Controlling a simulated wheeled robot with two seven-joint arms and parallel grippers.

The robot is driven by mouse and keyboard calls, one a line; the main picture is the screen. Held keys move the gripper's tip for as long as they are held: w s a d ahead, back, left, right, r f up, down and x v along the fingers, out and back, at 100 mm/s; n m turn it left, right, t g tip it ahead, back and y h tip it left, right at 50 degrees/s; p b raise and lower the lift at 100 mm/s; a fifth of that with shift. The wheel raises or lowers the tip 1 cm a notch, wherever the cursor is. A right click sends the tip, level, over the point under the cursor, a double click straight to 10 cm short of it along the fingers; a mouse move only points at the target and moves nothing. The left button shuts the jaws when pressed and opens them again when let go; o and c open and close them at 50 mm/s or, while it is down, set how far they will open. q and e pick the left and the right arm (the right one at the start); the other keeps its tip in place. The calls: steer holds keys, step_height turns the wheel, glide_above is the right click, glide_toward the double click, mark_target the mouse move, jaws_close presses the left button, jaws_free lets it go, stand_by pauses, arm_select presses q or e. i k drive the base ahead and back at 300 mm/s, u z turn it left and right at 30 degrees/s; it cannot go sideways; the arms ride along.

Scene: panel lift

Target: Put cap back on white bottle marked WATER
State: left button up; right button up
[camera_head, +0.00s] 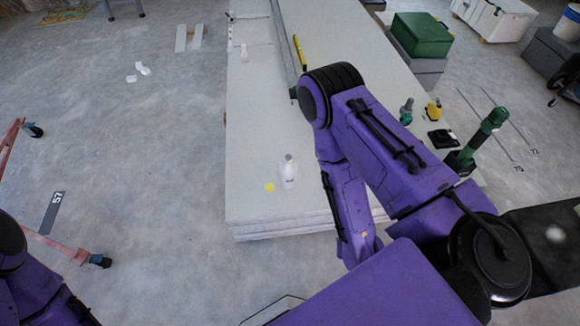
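A white bottle (289,174) stands upright near the front end of the stacked white panels (250,140). Its marking is too small to read. A small yellow disc (269,187), which looks like the cap, lies flat on the panel just left of the bottle, apart from it. My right arm is bent over the panels to the right of the bottle, and its gripper is not visible. Part of my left arm shows at the lower left corner, with its gripper out of view.
A green drill-like tool (480,137), a black battery-like item (442,138), a yellow item (433,110) and a teal item (406,111) stand on the panels' right side. A long metal straightedge (284,45) lies farther back. A red frame (55,245) is at left.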

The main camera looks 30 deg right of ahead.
mark_target(288, 168)
steer(key=z, duration=0.6)
steer(key=i, duration=0.9)
steer(key=z, duration=0.15)
